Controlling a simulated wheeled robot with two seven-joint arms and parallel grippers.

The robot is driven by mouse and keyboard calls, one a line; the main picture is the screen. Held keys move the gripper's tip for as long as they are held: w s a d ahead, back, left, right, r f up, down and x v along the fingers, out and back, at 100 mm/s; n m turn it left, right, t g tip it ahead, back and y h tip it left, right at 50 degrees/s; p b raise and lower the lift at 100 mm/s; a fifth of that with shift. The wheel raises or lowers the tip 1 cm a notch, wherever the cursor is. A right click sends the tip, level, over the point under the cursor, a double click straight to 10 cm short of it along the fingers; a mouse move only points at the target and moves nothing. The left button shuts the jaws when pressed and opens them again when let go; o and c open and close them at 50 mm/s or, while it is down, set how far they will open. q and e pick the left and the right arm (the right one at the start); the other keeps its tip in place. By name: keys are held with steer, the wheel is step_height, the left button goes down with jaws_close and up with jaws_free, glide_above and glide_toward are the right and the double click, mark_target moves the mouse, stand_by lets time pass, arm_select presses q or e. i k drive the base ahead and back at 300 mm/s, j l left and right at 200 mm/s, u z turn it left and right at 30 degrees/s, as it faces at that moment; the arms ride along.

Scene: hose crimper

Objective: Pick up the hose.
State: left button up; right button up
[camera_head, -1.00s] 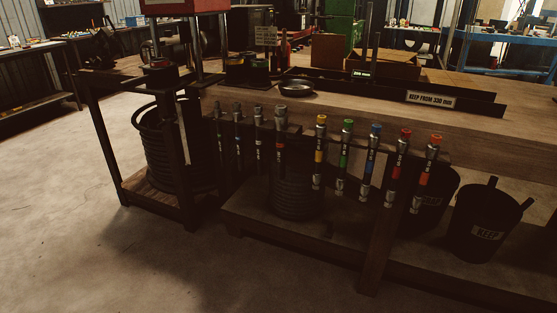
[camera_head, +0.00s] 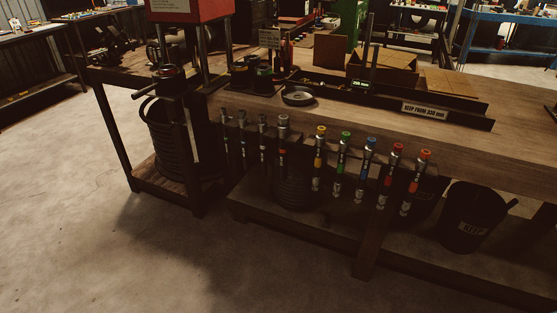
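A coil of black hose (camera_head: 168,150) stands in the dark-legged stand at the left, partly hidden by the stand's parts. A second dark coil (camera_head: 293,188) sits on the bench's lower shelf, behind the hanging pieces and in shadow. A row of short dark pieces with metal ends hangs along the bench front, some with yellow (camera_head: 320,158), green (camera_head: 343,152), blue (camera_head: 366,158), red (camera_head: 393,164) or orange (camera_head: 418,170) bands. I cannot tell which hose the task means. Neither of my grippers is in view.
The wooden workbench (camera_head: 480,160) carries a long dark tray with a "KEEP FROM 330 mm" label (camera_head: 424,110), cardboard boxes (camera_head: 384,68) and a round dish (camera_head: 298,97). A red machine (camera_head: 190,9) stands at left. A black KEEP bin (camera_head: 468,218) is below right. The front floor (camera_head: 200,270) is clear.

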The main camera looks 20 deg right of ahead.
mark_target(283, 147)
steer(key=i+j+z, duration=0.4)
steer(key=i+j, duration=0.2)
steer(key=i+j+z, duration=0.2)
steer(key=i+j, duration=0.15)
steer(key=i+j+z, duration=0.2)
steer(key=j, duration=0.25)
steer(key=i+j+z, duration=0.2)
steer(key=j, duration=0.3)
steer(key=i, duration=0.1)
